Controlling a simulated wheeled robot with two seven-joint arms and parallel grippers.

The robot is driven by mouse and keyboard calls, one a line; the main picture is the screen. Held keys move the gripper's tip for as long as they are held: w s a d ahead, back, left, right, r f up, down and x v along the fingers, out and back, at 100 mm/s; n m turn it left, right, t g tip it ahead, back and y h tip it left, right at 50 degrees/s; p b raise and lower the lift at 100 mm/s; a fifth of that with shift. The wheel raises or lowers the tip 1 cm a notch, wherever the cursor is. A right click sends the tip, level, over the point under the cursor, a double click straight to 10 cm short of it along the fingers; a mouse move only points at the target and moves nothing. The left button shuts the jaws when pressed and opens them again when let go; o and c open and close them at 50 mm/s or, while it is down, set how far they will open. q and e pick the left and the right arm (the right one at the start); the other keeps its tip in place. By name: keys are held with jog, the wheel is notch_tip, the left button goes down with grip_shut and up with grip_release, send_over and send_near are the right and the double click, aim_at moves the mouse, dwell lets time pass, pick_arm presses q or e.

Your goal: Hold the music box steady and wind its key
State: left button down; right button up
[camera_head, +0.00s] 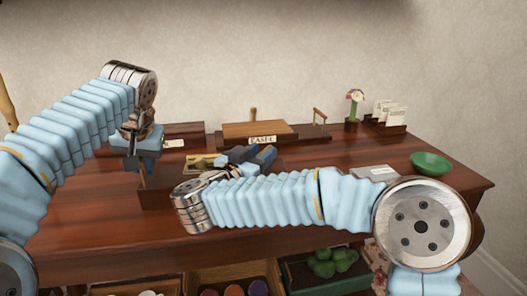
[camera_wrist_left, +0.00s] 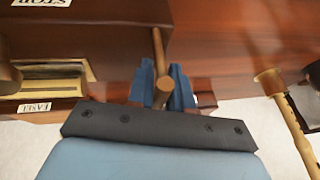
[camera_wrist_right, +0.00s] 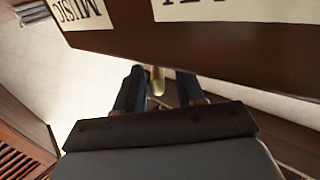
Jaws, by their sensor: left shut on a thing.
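The music box (camera_head: 153,196) is a dark brown wooden box on the desk, partly hidden by my right arm. Labels show on it: "MUSIC" in the right wrist view (camera_wrist_right: 150,40) and "STOP" in the left wrist view (camera_wrist_left: 90,10). My right gripper (camera_head: 256,157) is open beside the box. In the right wrist view a brass key (camera_wrist_right: 158,80) stands between its parted fingers (camera_wrist_right: 160,95), with gaps visible. The key is hidden in the head view.
Behind is a wooden tray (camera_head: 258,129) labelled "EASEL". A flower figure (camera_head: 354,104), a card holder (camera_head: 389,128) and a green bowl (camera_head: 431,163) stand to the right. Open drawers (camera_head: 240,276) lie below the desk's front.

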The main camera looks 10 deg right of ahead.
jog(key=v, duration=1)
jog(key=shift+s, duration=0.1)
